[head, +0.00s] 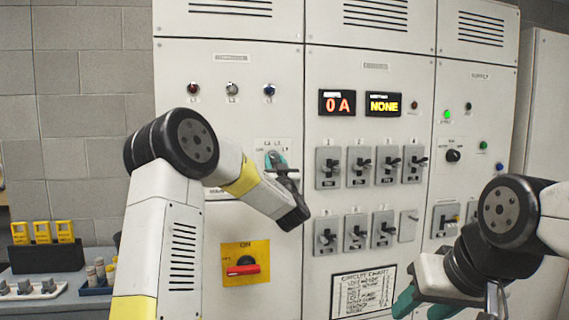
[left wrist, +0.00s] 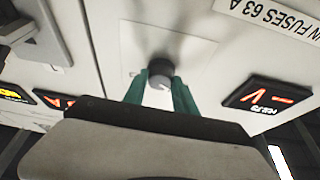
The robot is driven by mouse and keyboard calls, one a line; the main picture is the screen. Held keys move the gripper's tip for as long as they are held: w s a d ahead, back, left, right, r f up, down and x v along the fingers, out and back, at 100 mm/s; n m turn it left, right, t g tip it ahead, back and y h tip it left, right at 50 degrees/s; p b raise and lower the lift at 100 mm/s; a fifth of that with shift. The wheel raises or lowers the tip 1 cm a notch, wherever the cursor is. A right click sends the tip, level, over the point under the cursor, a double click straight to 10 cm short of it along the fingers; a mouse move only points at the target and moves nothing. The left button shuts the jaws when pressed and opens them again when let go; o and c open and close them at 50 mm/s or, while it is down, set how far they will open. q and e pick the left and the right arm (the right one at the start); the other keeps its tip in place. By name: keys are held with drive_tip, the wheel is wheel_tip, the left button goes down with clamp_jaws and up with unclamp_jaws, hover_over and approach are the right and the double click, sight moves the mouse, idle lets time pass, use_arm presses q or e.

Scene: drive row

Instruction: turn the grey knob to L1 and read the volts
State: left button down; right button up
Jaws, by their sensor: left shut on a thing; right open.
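The grey knob (left wrist: 160,80) sits on the white panel between the green fingers of my left gripper (left wrist: 161,88), which is shut on it. In the head view my left gripper (head: 277,160) is at the selector plate (head: 284,146), marked L2, L3 and L1; the fingers hide the knob's pointer there. The volts display (left wrist: 266,95) shows upside down in the left wrist view, with a V and a dash; I make out no number. In the head view my arm hides it. My right gripper (head: 422,306) is open and empty, low in front of the cabinet.
Two displays read 0 A (head: 337,102) and NONE (head: 383,104). Several grey breaker switches (head: 328,168) fill the middle panel. A red handle (head: 242,270) on a yellow plate is below my left arm. A bench (head: 65,300) with yellow devices stands at the left.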

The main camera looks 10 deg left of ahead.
use_arm(q)
drive_tip(key=m+h, duration=0.1)
drive_tip(key=m, duration=0.1)
drive_tip(key=m+h, duration=0.1)
drive_tip(key=m, duration=0.2)
drive_tip(key=shift+a+t+h, duration=0.1)
drive_tip(key=shift+t+h, duration=0.2)
drive_tip(key=shift+s+a+m+h, duration=0.1)
drive_tip(key=shift+m+h, duration=0.6)
drive_tip(key=shift+m, duration=0.7)
drive_tip(key=shift+a+m+h, duration=0.1)
drive_tip(key=shift+m+h, duration=0.6)
drive_tip(key=shift+m, duration=1)
drive_tip(key=c, duration=1)
unclamp_jaws()
drive_tip(key=v, duration=0.7)
drive_tip(key=shift+s, duration=0.4)
